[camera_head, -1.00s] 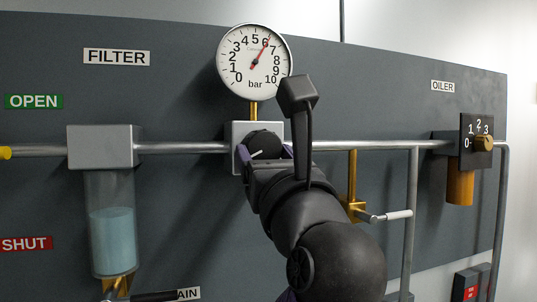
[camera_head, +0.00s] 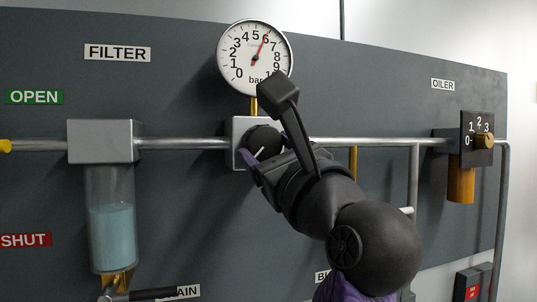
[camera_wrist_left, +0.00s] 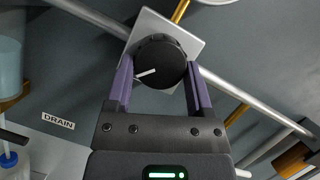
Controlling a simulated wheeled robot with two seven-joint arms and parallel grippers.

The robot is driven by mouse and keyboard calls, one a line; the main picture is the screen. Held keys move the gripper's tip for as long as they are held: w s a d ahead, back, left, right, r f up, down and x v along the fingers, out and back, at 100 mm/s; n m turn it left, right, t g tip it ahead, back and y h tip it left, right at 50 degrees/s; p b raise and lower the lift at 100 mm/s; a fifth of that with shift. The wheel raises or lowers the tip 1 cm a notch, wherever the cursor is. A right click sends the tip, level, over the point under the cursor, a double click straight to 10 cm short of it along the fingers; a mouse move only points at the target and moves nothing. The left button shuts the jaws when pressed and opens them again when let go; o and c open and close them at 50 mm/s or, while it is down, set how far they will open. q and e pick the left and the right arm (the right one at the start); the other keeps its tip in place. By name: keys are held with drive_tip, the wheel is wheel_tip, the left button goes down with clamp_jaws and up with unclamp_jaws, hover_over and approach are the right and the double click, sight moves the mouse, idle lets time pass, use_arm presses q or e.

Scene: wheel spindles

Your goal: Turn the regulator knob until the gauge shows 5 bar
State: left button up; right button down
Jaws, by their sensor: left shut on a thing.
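The black round regulator knob (camera_head: 262,138) with a white pointer line sits on a silver square block (camera_head: 240,132) below the gauge. The white round gauge (camera_head: 242,80) reads from 0 to 10 bar, and its red needle points near 6. My left gripper (camera_head: 264,153) is shut on the knob, with a purple finger on each side. In the left wrist view the knob (camera_wrist_left: 160,62) lies between the fingers, its white line pointing left and slightly down. My wrist camera block covers the gauge's lower right edge. My right gripper is not in view.
A filter bowl (camera_head: 110,225) with pale blue liquid hangs at left. A silver pipe (camera_head: 375,142) runs across the dark panel to the oiler (camera_head: 461,180) at right.

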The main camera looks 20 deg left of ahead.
use_arm(q)
drive_tip(key=shift+d+r+n+g+y+p, duration=0.1)
drive_tip(key=shift+n+g+y+p, duration=0.4)
drive_tip(key=shift+n, duration=0.95)
drive_tip(key=shift+r+n+g+p, duration=0.1)
drive_tip(key=shift+n+g, duration=0.7)
drive_tip(key=shift+n, duration=0.65)
drive_tip(key=o, duration=1.3)
drive_tip(key=shift+f, duration=0.1)
drive_tip(key=shift+c, duration=0.2)
drive_tip(key=shift+s+d+f, duration=0.15)
drive_tip(key=shift+d, duration=0.1)
drive_tip(key=b+v, duration=0.3)
drive_tip(key=v, duration=0.6)
drive_tip(key=shift+d, duration=0.15)
